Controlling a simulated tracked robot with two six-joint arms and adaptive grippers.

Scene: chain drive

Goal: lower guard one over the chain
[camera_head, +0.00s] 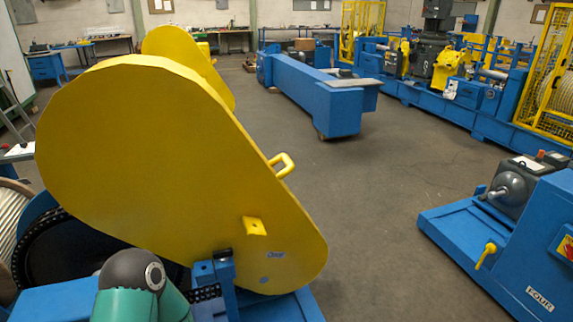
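A large yellow guard (165,165), rounded and plate-like, fills the left and middle foreground. It stands tilted up, with its broad end at the upper left and its narrow end at the lower right. A yellow handle (284,165) sticks out from its right edge. A short stretch of dark chain (206,293) and a large dark sprocket wheel (62,252) show below the guard, uncovered on this side. The guard and my arm hide the rest of the chain. Neither of my grippers is in view. A green and dark link of my arm shows at the bottom left.
A second yellow guard (180,48) stands behind the first. A blue post (226,280) rises at the near guard's lower end. A long blue bench (318,95) lies farther back. The floor (375,225) between them is clear.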

